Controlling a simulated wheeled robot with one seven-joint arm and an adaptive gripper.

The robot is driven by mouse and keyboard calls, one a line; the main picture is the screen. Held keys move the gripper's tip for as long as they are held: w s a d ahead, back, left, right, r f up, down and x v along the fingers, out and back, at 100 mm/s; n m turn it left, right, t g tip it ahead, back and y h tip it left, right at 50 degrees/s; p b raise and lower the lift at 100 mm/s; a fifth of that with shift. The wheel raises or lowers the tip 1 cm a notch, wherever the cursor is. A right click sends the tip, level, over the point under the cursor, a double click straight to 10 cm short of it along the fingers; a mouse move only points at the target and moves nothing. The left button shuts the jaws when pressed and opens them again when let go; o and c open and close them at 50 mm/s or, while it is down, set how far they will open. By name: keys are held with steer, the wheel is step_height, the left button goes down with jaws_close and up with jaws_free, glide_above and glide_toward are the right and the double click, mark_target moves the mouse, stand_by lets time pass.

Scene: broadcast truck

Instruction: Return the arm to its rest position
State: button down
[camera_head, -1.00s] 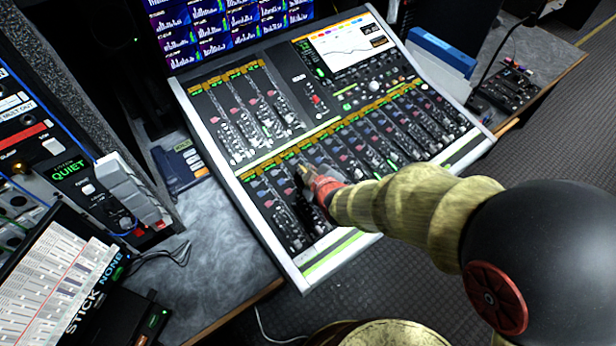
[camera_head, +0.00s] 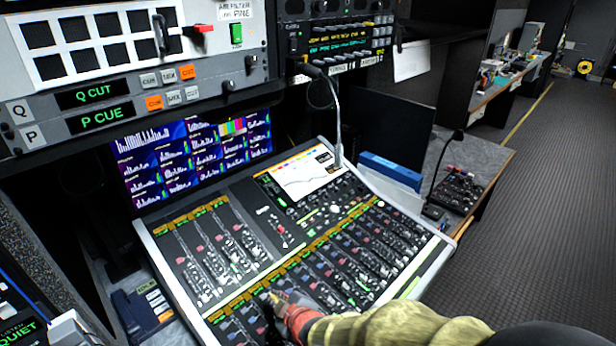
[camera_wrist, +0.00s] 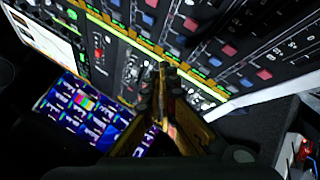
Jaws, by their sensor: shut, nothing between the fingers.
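My arm, with a yellow-green sleeve-like link and a red wrist part, reaches in from the bottom right of the head view. My gripper (camera_head: 270,301) is over the lower fader rows of the mixing console (camera_head: 160,262). In the wrist view my gripper (camera_wrist: 163,68) points at the console (camera_wrist: 190,30), its fingers together with nothing between them. I cannot tell whether the fingertips touch the console surface.
A monitor wall (camera_head: 195,155) stands behind the console. A gooseneck microphone (camera_head: 335,110) rises by its touchscreen (camera_head: 300,177). A blue box (camera_head: 390,168) and a small control box (camera_head: 457,190) lie to the right. Open floor (camera_head: 550,210) is at the right.

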steer(key=s+d+f+g, duration=0.1)
steer(key=s+d+f+m+h, duration=0.1)
steer(key=s+f, duration=0.1)
steer(key=s+d+f+m+g, duration=0.1)
steer(key=f, duration=0.1)
steer(key=shift+s+g+h, duration=0.3)
steer(key=shift+s, duration=0.1)
steer(key=s+d, duration=0.1)
steer(key=s+m+g, duration=0.1)
steer(key=shift+s+d+f+h, duration=0.15)
steer(key=shift+s+d+h, duration=0.25)
steer(key=shift+m+g+h, duration=0.3)
steer(key=shift+m+g, duration=0.3)
steer(key=shift+m, duration=0.3)
steer(key=s+d+r, duration=0.1)
steer(key=s+d, duration=0.1)
steer(key=d, duration=0.1)
steer(key=shift+s+r, duration=0.1)
steer(key=shift+r, duration=0.25)
steer(key=s+d+r+m+h, duration=0.1)
steer(key=s+d+r+m, duration=0.2)
steer(key=d+r, duration=0.4)
steer(key=s+d+r+m+t+h, duration=0.1)
steer(key=s+d+r+m, duration=0.2)
steer(key=d+r, duration=0.5)
steer(key=s+d+r+m, duration=0.4)
steer(key=d+r, duration=0.4)
steer(key=shift+s+d+r+h, duration=0.15)
steer(key=shift+s+d+h, duration=0.15)
steer(key=shift+h, duration=0.1)
